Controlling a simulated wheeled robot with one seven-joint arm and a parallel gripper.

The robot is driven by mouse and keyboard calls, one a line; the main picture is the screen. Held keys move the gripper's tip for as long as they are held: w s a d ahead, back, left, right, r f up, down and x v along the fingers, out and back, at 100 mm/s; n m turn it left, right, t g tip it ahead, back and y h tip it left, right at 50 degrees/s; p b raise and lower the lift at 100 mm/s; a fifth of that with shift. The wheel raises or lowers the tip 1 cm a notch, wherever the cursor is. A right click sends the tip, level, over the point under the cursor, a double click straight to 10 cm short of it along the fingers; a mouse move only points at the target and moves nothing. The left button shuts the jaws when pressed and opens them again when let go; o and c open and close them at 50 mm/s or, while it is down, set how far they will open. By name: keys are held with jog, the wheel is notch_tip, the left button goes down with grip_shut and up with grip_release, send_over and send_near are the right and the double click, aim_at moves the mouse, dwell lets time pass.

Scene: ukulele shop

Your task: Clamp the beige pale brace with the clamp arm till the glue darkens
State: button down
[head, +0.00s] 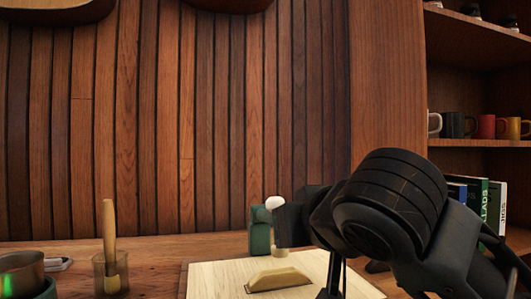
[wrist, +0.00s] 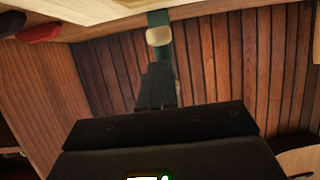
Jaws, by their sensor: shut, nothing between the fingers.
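The beige pale brace (head: 279,279) lies on a light wooden board (head: 225,273) in the head view. A green clamp post (head: 260,232) stands behind it at the board's far edge. A white rounded knob (head: 274,204) shows at the clamp's top, just left of my gripper (head: 281,226). My gripper is shut and empty, close beside the clamp, above and behind the brace. In the wrist view, my closed fingers (wrist: 157,85) point at a pale rounded end (wrist: 158,37) in front of the green post (wrist: 160,18). I cannot tell whether they touch. My gripper partly hides the clamp arm.
A brush (head: 109,240) stands in a glass jar (head: 97,270) at left, beside a metal pot (head: 22,272) and a small metal item (head: 58,265). Shelves with mugs (head: 487,127) and books (head: 494,205) stand at right. A slatted wooden wall (head: 150,130) closes the back.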

notch_tip(320, 180, down, 3)
jog(key=shift+s+f+t+b, duration=0.15)
jog(key=shift+t+b, duration=0.55)
jog(key=shift+b, duration=0.35)
jog(key=shift+w+f+b, duration=0.2)
jog(key=shift+f+b, duration=0.5)
jog(key=shift+f, duration=0.2)
jog(key=shift+r, duration=0.15)
